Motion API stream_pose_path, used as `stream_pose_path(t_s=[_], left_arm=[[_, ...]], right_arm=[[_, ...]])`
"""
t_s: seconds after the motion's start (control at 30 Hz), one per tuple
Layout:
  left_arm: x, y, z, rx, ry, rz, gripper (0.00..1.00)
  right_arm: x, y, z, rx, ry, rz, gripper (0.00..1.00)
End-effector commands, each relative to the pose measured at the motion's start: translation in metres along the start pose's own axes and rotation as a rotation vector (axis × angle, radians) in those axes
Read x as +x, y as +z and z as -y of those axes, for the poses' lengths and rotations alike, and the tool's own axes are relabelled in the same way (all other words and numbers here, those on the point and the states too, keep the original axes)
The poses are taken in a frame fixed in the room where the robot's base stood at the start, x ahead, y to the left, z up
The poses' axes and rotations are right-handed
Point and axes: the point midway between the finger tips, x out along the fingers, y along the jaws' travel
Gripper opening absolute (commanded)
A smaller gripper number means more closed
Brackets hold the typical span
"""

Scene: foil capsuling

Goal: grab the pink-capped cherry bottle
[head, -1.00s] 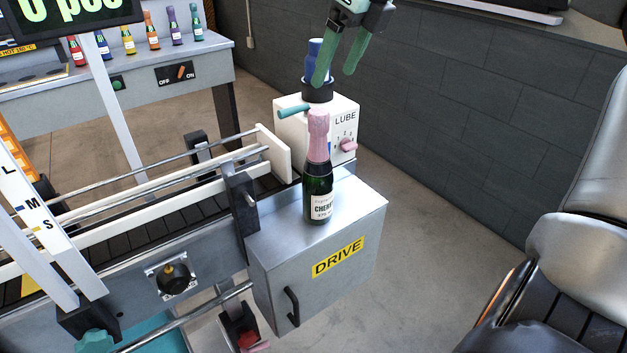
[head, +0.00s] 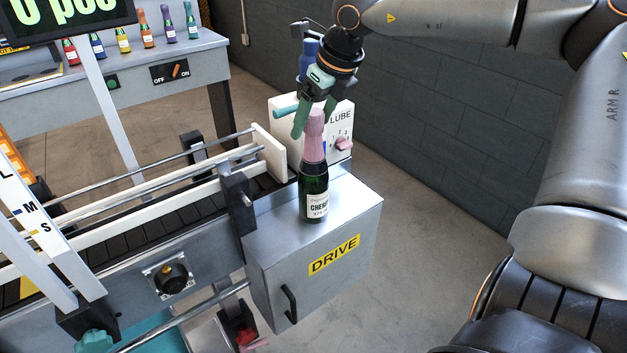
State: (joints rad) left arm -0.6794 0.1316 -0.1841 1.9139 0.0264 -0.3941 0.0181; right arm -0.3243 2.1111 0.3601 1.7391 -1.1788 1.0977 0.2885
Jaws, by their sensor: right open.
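The cherry bottle (head: 314,180) stands upright on top of the grey DRIVE box. It has dark green glass, a white label and a pink foil cap (head: 314,138). My right gripper (head: 313,128) is open, pointing down at the pink cap from above and behind. One green finger shows left of the cap and the other is partly hidden behind it. I cannot tell whether the fingers touch the cap. My left gripper is not in view.
The white LUBE box (head: 343,129) with a blue bottle on it stands close behind. The DRIVE box (head: 322,263) ends the conveyor (head: 130,228), whose rails run left. Several small coloured bottles line the back bench (head: 209,57).

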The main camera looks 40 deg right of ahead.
Motion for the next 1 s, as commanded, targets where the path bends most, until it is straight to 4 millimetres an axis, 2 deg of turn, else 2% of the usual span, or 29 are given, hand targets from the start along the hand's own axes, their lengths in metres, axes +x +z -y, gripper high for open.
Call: stream_pose_path(t_s=[0.13, 0.83, 1.0], left_arm=[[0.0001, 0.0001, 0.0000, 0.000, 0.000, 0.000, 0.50], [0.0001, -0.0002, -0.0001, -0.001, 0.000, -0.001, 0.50], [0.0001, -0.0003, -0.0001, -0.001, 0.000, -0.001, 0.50]], right_arm=[[-0.0002, 0.0000, 0.0000, 0.000, 0.000, 0.000, 0.79], [-0.0007, 0.0001, 0.0002, 0.000, -0.001, 0.000, 0.00], [-0.0007, 0.0001, 0.0003, 0.000, -0.001, 0.000, 0.00]])
